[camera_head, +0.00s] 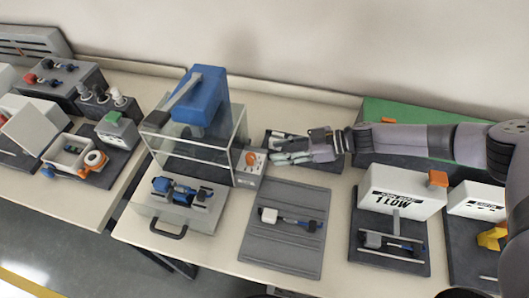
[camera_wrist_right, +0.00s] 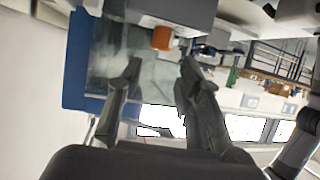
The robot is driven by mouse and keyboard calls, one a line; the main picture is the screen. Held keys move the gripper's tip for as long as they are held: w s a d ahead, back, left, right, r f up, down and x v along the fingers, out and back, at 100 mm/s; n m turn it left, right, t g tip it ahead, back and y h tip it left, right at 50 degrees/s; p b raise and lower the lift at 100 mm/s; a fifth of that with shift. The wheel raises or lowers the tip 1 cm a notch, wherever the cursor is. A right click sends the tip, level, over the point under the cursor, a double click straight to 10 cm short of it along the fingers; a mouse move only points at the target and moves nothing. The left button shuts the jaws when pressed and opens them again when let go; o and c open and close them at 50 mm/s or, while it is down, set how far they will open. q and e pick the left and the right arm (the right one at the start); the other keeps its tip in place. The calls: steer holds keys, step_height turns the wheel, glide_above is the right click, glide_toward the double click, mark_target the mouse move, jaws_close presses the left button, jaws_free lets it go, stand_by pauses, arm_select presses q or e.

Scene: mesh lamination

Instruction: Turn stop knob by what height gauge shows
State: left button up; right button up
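The orange stop knob (camera_head: 250,158) sits on the front of a small light-grey box (camera_head: 246,178) at the right side of the press. In the right wrist view the knob (camera_wrist_right: 162,38) shows beyond and between my fingertips, with a gap. My right gripper (camera_head: 277,158) is just right of the knob, its fingers pointing left; in the wrist view its fingers (camera_wrist_right: 162,70) are apart and empty. The height gauge (camera_head: 400,188) is a white box at the right with black text reading "1 LOW"; a grey and blue part (camera_head: 390,243) lies under its probe. My left gripper is not in view.
The blue-headed press (camera_head: 203,98) stands in a clear guard; a blue and grey part lies on its drawer (camera_head: 165,214). A grey mat (camera_head: 262,254) in front holds another part. A second white device (camera_head: 476,200) stands at the far right. A left table (camera_head: 20,187) holds several fixtures.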

steer(key=v, duration=0.4)
steer(key=shift+a, duration=0.1)
stand_by(0.3)
